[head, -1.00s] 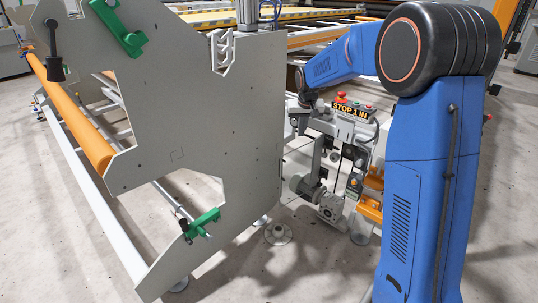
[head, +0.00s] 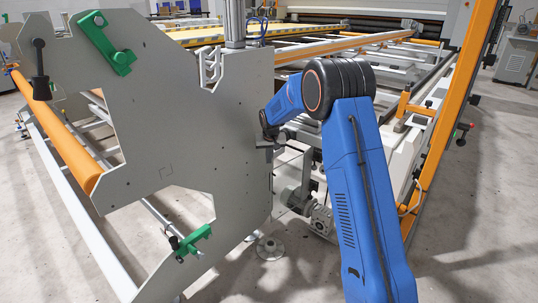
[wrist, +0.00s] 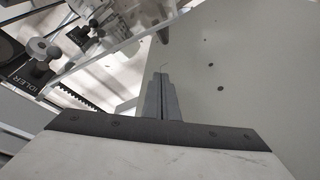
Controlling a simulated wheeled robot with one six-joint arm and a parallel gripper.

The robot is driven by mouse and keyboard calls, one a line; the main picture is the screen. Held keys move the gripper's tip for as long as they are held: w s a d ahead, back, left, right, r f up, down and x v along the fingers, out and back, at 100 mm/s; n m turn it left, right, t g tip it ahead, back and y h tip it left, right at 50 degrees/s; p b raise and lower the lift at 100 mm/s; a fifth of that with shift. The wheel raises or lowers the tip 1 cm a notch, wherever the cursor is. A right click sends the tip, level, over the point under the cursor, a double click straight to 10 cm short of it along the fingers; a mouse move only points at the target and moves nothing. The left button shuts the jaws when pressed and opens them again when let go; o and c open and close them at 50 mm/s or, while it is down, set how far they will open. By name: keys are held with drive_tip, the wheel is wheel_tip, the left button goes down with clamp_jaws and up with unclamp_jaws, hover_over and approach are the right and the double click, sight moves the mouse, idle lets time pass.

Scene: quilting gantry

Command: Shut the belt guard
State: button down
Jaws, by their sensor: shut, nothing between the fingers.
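A clear, see-through panel (wrist: 125,55) with a pale edge runs slantwise across the upper left of the wrist view, and it looks like the belt guard. A black toothed belt (wrist: 75,95) shows below it. I cannot tell how far open the guard is. My gripper (wrist: 160,76) is shut and empty, with its fingertips in front of a flat grey plate (wrist: 245,60); whether they touch it is unclear. In the head view my wrist is at the right edge of the big grey side plate (head: 200,140), and the guard is largely hidden by my arm.
A grey motor unit (head: 320,215) sits low behind my arm. In the wrist view a block marked IDLER (wrist: 32,155) and a dark knob (wrist: 38,48) are at left. A green clamp (head: 195,238) juts from the side plate. Open floor (head: 480,200) lies at right.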

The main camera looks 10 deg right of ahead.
drive_tip(key=s+f, duration=0.2)
drive_tip(key=f, duration=0.1)
drive_tip(key=shift+s+a+f, duration=0.1)
drive_tip(key=shift+s+f, duration=0.15)
drive_tip(key=shift+s, duration=0.15)
idle(0.5)
